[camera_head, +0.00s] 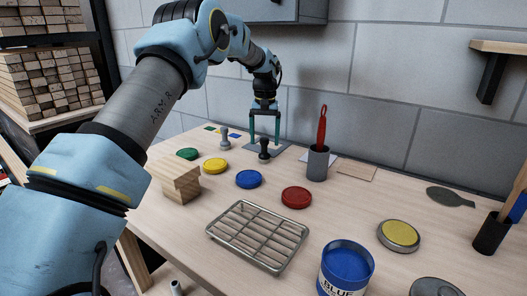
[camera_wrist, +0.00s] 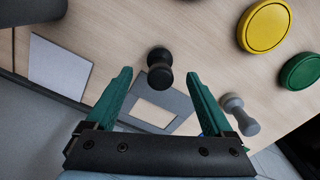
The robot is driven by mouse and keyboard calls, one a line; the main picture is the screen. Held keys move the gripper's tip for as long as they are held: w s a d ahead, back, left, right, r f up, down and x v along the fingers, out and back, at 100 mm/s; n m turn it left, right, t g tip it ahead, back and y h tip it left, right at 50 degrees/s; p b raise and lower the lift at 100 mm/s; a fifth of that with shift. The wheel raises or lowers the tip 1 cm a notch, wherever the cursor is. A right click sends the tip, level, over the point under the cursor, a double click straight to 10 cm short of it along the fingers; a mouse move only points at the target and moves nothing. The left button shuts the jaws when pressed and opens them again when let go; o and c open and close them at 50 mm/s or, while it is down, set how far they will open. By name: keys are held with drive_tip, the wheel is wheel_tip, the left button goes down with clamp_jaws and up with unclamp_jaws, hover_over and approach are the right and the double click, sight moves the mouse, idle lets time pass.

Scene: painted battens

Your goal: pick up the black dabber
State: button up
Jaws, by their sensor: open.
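The black dabber (camera_head: 264,148) stands on the table toward the back, just in front of a grey flat frame (camera_head: 268,150). In the wrist view the black dabber (camera_wrist: 160,68) shows with its round knob, beyond and roughly between my fingertips, and the grey frame (camera_wrist: 160,103) lies beside it. My gripper (camera_head: 264,143) has teal fingers and points down close to the dabber. In the wrist view my gripper (camera_wrist: 160,80) is open with nothing between its fingers.
A grey dabber (camera_head: 225,138) stands to the left. Green (camera_head: 188,154), yellow (camera_head: 215,165), blue (camera_head: 249,179) and red (camera_head: 296,197) round pads lie nearby. A grey cup (camera_head: 317,163) holds a red-handled tool (camera_head: 322,128). A wire rack (camera_head: 257,237) and blue paint tin (camera_head: 345,268) stand in front.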

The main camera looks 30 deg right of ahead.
sight(264, 153)
drive_tip(key=shift+f+p, duration=1.1)
drive_tip(key=shift+f, duration=1.35)
drive_tip(key=shift+c, duration=0.3)
clamp_jaws()
